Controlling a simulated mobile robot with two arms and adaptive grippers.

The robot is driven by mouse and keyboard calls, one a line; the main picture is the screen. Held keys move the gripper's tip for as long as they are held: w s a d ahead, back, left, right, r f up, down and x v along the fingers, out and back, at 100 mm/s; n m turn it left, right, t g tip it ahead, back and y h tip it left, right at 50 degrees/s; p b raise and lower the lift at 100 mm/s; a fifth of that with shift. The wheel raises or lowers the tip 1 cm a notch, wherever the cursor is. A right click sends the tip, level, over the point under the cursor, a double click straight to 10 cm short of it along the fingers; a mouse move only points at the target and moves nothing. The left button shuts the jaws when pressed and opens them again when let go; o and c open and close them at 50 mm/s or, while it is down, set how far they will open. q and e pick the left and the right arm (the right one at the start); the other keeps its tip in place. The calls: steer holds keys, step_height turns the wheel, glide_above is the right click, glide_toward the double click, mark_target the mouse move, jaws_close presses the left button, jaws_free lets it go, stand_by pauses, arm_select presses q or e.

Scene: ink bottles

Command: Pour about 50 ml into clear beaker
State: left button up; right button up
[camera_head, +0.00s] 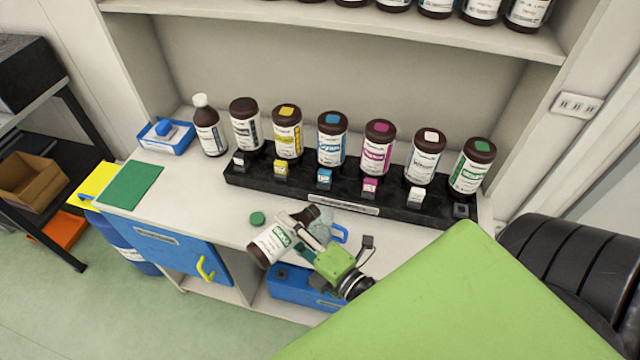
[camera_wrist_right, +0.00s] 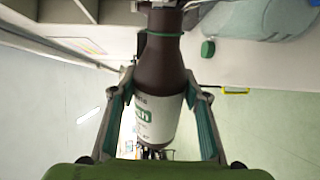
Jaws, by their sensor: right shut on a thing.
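My right gripper (camera_head: 302,238) is shut on an uncapped-looking brown bottle with a white and green label (camera_head: 272,242). The bottle is tilted over the counter's front edge, its neck toward the upper right. In the right wrist view the bottle (camera_wrist_right: 158,85) sits between both fingers (camera_wrist_right: 160,95). A clear beaker (camera_head: 347,221) with a blue handle stands just beyond the bottle's neck, partly hidden. It also shows in the right wrist view (camera_wrist_right: 262,18). I cannot tell whether liquid flows or how much the beaker holds. My left gripper is not in view.
A green cap (camera_head: 257,218) lies on the counter (camera_head: 190,188). A white-capped bottle (camera_head: 208,128), a blue tray (camera_head: 180,146) and a green mat (camera_head: 131,184) are at the left. The counter's left middle is free.

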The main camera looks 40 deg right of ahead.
mark_target(289, 242)
steer(key=shift+r+p, duration=0.25)
steer(key=shift+p, duration=0.1)
stand_by(1.2)
steer(key=f+n+b, duration=0.1)
steer(key=b, duration=0.1)
steer(key=f+n+b, duration=0.1)
steer(key=b, duration=0.1)
steer(key=f+b, duration=0.1)
steer(key=b, duration=0.1)
steer(key=shift+s+a+f+n+h, duration=0.1)
steer(key=shift+a+f+n+h, duration=0.2)
steer(key=shift+a+n, duration=0.1)
steer(key=shift+a+r+n+b, duration=0.1)
steer(key=shift+n+b, duration=0.2)
steer(key=shift+b, duration=0.05)
steer(key=shift+r, duration=0.1)
steer(key=shift+f+n+b, duration=0.4)
steer(key=shift+f+b, duration=0.05)
steer(key=shift+b, duration=0.15)
steer(key=shift+n, duration=0.4)
steer(key=shift+d+f, duration=0.1)
steer(key=shift+d, duration=0.1)
